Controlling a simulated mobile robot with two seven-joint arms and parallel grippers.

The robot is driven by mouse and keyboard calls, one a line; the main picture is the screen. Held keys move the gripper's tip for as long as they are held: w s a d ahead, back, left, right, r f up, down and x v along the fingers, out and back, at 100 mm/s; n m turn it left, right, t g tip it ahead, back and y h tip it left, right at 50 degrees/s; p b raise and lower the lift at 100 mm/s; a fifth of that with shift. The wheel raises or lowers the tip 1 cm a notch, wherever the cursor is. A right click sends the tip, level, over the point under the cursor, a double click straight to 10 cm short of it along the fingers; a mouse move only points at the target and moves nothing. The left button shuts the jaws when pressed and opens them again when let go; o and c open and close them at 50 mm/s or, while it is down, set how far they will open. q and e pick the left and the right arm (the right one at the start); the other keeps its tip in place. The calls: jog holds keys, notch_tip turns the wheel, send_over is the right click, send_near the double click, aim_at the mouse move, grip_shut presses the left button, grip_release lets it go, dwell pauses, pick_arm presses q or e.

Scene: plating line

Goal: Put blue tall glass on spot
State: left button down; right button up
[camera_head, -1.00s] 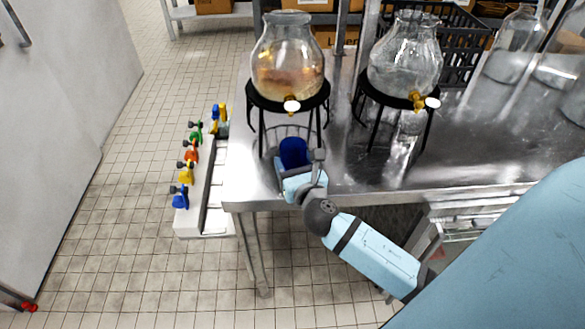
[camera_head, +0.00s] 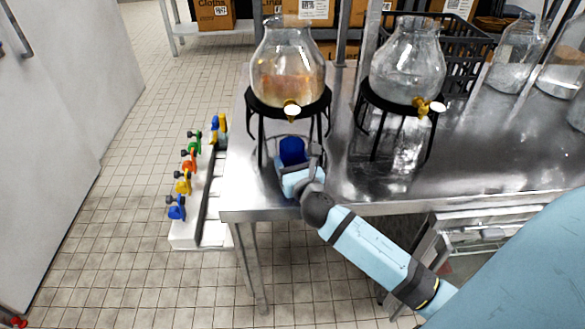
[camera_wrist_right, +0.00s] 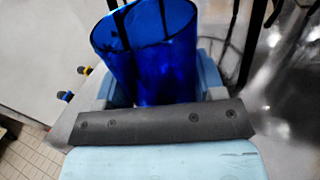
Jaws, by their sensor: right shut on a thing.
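The blue tall glass (camera_head: 292,150) is at the front left of the steel table, in front of and below the tap of the left dispenser (camera_head: 288,75). In the right wrist view the glass (camera_wrist_right: 160,55) shows its open rim toward the top of the picture. My right gripper (camera_head: 299,165) is shut on the glass; its light blue fingers show on both sides of it in the wrist view. The glass's base is hidden, so I cannot tell whether it touches the table. The spot is not clearly visible. My left gripper is not in view.
A second dispenser (camera_head: 405,65) on a black stand is to the right. Glass jars (camera_head: 513,62) and a black crate (camera_head: 462,50) stand farther back. The steel table (camera_head: 250,190) has its front edge under my right arm. A white rail with coloured taps (camera_head: 187,240) is left of it.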

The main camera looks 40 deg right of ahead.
jog(key=shift+w+d+f+b, duration=0.1)
jog(key=shift+w+d+b, duration=0.1)
jog(key=shift+w+d, duration=0.4)
jog(key=shift+w+d+b, duration=0.2)
jog(key=shift+w+d, duration=0.1)
jog(key=shift+w, duration=0.55)
jog(key=shift+w+f, duration=0.1)
jog(key=shift+f, duration=0.25)
jog(key=o, duration=1.1)
jog(key=shift+f, duration=0.1)
jog(key=b+v, duration=0.1)
jog(key=v, duration=1.3)
